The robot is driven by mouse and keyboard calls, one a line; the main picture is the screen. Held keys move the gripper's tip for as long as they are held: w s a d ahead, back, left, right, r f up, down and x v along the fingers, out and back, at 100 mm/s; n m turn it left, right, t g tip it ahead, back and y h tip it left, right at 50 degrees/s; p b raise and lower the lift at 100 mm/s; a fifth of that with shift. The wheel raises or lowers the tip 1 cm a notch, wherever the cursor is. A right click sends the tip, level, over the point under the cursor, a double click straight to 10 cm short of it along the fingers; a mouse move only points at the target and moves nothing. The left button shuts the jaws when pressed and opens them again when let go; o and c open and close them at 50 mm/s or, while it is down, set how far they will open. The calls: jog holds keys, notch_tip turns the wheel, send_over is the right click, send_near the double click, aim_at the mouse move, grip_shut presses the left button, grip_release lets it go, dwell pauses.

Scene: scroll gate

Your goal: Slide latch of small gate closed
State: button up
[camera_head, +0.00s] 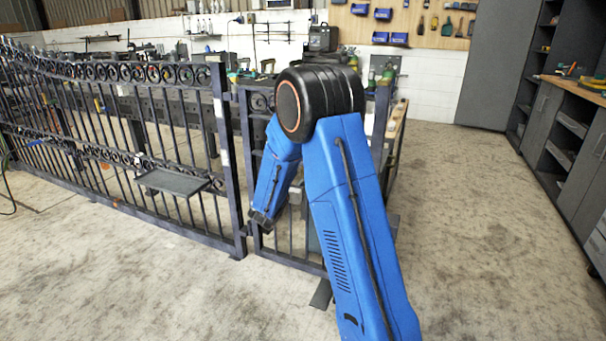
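The small gate (247,150) is dark metal with upright bars and stands in the middle, right of the large gate's end post. Much of it is hidden behind my blue arm. I cannot make out its latch for certain. A small pale plate (225,158) shows on the large gate's end post, and a small grey piece (295,192) shows on the small gate just right of my forearm. My gripper (261,221) hangs at the lower end of the forearm, in front of the small gate's left side. Its fingers are too small and dark to tell whether they are open or whether they touch the gate.
The large scrolled gate (222,120) runs to the left, with a dark shelf (172,183) jutting from it. A wooden-topped workbench (580,88) with drawers stands at the right. The concrete floor (480,230) between the gate and bench is clear. Tools hang on the back wall.

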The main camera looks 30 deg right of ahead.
jog(key=shift+x, duration=1.9)
grip_shut()
